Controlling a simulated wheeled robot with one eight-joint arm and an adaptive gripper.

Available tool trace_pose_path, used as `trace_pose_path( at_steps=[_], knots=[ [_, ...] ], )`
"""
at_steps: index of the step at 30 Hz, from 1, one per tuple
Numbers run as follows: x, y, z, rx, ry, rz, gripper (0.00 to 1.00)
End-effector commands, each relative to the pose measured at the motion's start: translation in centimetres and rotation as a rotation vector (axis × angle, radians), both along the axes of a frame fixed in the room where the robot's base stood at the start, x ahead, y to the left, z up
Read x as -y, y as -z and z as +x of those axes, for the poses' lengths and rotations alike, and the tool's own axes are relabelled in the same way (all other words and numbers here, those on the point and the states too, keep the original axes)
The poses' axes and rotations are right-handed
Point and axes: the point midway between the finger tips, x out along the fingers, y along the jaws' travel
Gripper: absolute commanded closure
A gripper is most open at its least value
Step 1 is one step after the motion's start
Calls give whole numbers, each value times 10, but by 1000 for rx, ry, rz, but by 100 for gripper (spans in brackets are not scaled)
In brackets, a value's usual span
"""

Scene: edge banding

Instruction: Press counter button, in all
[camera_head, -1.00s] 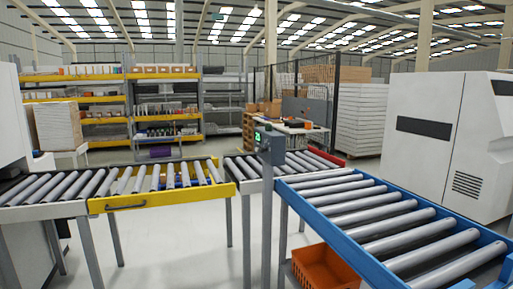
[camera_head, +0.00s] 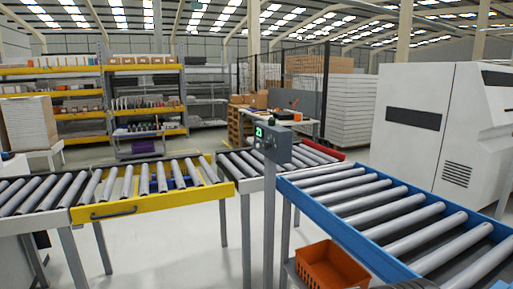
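A small grey counter box (camera_head: 273,143) stands on a grey post (camera_head: 269,220) near the middle of the view, between the yellow and blue conveyors. Its front has a lit green display (camera_head: 259,132) that appears to read 23. Small round controls show below the display, too small to tell apart. My gripper is not in view.
A yellow-framed roller conveyor (camera_head: 150,208) lies left of the post, and a blue-framed one (camera_head: 345,232) right of it. An orange crate (camera_head: 331,268) sits low by the post. A white machine (camera_head: 440,125) stands at right. Bare floor shows at lower left.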

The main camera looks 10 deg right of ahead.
Motion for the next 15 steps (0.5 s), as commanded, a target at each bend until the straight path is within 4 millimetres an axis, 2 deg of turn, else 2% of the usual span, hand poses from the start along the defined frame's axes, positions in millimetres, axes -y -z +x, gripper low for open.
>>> trace_pose_path(
  at_steps=[1, 3, 15],
  knots=[
    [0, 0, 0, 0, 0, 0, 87],
    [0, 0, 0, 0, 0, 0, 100],
    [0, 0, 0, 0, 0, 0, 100]
  ],
)
